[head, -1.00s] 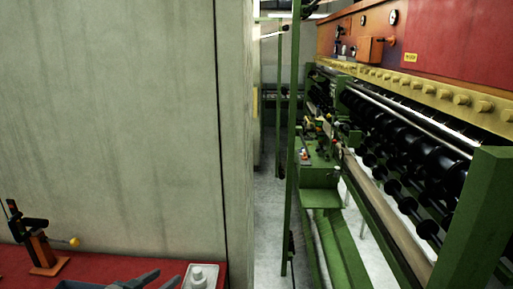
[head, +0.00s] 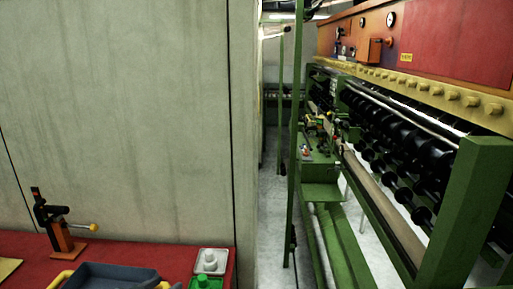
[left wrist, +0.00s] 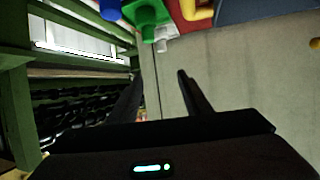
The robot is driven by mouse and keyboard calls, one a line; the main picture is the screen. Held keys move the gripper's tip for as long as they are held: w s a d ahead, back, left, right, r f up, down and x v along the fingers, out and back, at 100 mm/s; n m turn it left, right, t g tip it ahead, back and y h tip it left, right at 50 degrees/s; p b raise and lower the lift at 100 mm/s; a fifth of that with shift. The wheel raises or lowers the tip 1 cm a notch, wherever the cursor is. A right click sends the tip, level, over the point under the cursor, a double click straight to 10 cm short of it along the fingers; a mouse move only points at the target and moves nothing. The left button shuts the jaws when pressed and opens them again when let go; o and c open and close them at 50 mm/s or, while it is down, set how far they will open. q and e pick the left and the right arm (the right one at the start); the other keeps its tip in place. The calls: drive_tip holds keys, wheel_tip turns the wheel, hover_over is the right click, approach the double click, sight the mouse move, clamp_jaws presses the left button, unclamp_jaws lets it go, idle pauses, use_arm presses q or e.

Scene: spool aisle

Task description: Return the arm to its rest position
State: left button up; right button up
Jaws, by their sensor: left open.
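My left gripper (left wrist: 160,80) shows in the left wrist view, its two dark fingers apart with nothing between them. In that view it is in front of the pale wall and the red table edge is beyond it. In the head view, at most a small dark tip shows at the bottom edge, right of the grey tray. The rest of the left arm is out of the head view. My right gripper is in neither view.
The red table (head: 120,253) holds a grey tray (head: 110,271) with yellow handles, a white piece (head: 209,262), a green piece (head: 205,283) and an orange-black clamp (head: 58,225). A green-framed spool machine (head: 465,205) stands right of the aisle (head: 270,215).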

use_arm(q)
drive_tip(key=s+d+f+g+y, duration=0.2)
drive_tip(key=s+d+f+g, duration=0.15)
drive_tip(key=s+f, duration=1)
drive_tip(key=s+f+n+g+y, duration=0.1)
drive_tip(key=s+f+g, duration=0.15)
drive_tip(key=s, duration=0.95)
drive_tip(key=s+f+g+y, duration=0.1)
drive_tip(key=s+f+g, duration=0.15)
drive_tip(key=s, duration=0.85)
wheel_tip(320, 180, down, 32)
drive_tip(key=g+b, duration=0.1)
drive_tip(key=b, duration=0.4)
drive_tip(key=s+a+f+b, duration=0.1)
drive_tip(key=s+f+b, duration=0.1)
drive_tip(key=s+f, duration=0.6)
drive_tip(key=s+a+f+g+b, duration=0.1)
drive_tip(key=s+a+f+b, duration=0.1)
drive_tip(key=s+f, duration=0.7)
wheel_tip(320, 180, down, 6)
drive_tip(key=shift+r+b, duration=0.25)
drive_tip(key=shift+b, duration=0.25)
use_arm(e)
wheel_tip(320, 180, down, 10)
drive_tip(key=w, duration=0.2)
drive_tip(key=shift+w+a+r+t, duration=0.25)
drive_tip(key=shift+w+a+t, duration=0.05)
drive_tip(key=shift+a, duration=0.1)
use_arm(q)
drive_tip(key=shift+s, duration=0.1)
